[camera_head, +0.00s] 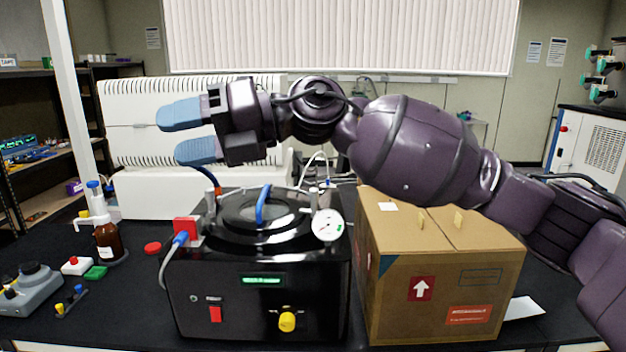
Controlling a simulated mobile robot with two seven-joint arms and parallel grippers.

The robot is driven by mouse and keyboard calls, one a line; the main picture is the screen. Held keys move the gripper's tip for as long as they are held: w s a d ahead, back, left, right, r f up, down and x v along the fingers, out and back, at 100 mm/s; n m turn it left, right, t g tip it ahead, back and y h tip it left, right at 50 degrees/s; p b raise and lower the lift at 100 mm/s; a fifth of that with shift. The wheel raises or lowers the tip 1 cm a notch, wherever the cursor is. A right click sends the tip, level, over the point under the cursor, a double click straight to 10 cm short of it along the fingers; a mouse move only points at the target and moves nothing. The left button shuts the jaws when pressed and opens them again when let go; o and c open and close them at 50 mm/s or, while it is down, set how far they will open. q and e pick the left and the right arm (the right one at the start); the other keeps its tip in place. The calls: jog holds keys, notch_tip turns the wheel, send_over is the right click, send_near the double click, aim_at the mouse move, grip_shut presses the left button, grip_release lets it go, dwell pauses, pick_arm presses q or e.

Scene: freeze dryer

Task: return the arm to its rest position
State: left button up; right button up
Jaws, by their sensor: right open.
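My right arm (410,148) comes in from the right and reaches across the upper middle of the view. My right gripper (182,133) is at its left end, above and behind the left part of the black freeze dryer in the picture. Its two blue fingertips are apart with nothing between them, so it is open and empty. My left gripper does not show.
The black freeze dryer (260,310) with a gauge (327,225) stands on the black bench, beside a cardboard box (440,300) under my right arm. A brown bottle (108,243) and small devices stand at left. A white ribbed machine (135,185) is behind.

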jog(key=w+d+f+m+t+y, duration=0.3)
jog(key=w+d+m+t, duration=0.25)
jog(key=m+t, duration=0.35)
jog(key=w+d+f+m+t+y, duration=0.35)
jog(key=d+m+t, duration=0.25)
jog(key=m, duration=0.4)
jog(key=w+d+f+m+t+h, duration=0.1)
jog(key=d+f+m+t+h, duration=0.3)
jog(key=d+f+m+h, duration=0.4)
jog(key=w+d+f+m+t+h, duration=0.2)
jog(key=d+f+m+t+h, duration=0.4)
jog(key=f, duration=0.5)
jog(key=s+d+f+m+g+h, duration=0.35)
jog(key=d+f+m, duration=0.2)
jog(key=f, duration=0.45)
jog(key=s+d+f+m+g+h, duration=0.1)
jog(key=s+d+f, duration=0.3)
jog(key=s+f, duration=0.4)
jog(key=s+d+f+m+g+h, duration=0.2)
jog(key=s+d+f+m+g, duration=0.1)
jog(key=s+f, duration=0.5)
jog(key=s+d+f+m+g+h, duration=0.2)
jog(key=s+d+f, duration=0.3)
jog(key=s+f, duration=0.3)
jog(key=shift+s+f, duration=0.15)
jog(key=shift+s, duration=0.95)
